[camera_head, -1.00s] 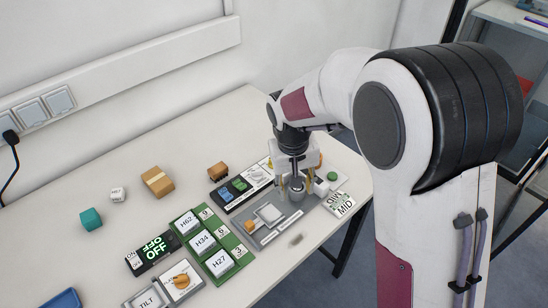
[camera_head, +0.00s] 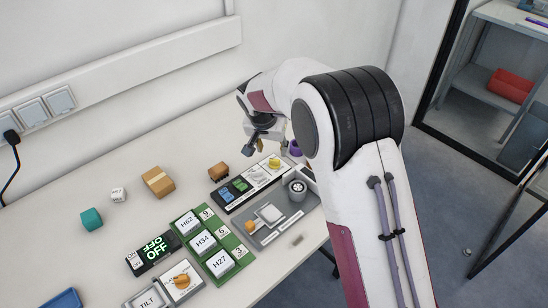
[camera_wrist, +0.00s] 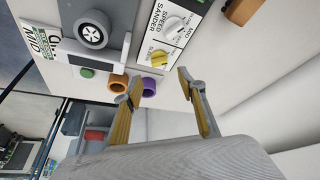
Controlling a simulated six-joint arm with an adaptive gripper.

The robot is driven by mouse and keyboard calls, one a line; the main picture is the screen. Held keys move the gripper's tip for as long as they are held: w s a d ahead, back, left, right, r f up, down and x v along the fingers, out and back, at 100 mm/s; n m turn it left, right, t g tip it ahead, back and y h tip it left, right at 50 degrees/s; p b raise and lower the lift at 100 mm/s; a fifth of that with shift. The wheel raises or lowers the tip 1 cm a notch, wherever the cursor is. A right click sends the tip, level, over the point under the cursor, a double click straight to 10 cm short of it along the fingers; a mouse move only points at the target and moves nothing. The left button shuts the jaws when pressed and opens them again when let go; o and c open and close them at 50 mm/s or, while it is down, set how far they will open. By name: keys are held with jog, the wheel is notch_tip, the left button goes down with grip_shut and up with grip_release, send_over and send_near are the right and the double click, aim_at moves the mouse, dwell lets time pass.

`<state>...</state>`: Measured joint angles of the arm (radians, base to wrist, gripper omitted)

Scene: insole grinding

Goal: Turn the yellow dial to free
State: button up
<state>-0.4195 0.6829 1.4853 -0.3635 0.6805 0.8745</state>
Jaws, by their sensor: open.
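The yellow dial (camera_head: 274,162) sits on the white part of the sander panel, near its far end. In the wrist view the yellow dial (camera_wrist: 159,58) is just beyond the fingertips, beside a white dial (camera_wrist: 175,24). Its pointer setting is too small to read. My gripper (camera_head: 256,148) is above the table behind the panel, tilted, close to the yellow dial but apart from it. In the wrist view my gripper (camera_wrist: 159,79) has its two yellow-padded fingers spread with nothing between them.
A purple ring (camera_wrist: 149,87) and an orange ring (camera_wrist: 118,84) lie near the fingers. A grey wheel (camera_head: 297,186) stands on the grey fixture. A small brown block (camera_head: 219,171) is left of the panel.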

aim_at(275, 160)
jog(key=shift+f, duration=0.1)
dwell(0.3)
jog(key=shift+x, duration=3.8)
jog(key=c, duration=1.1)
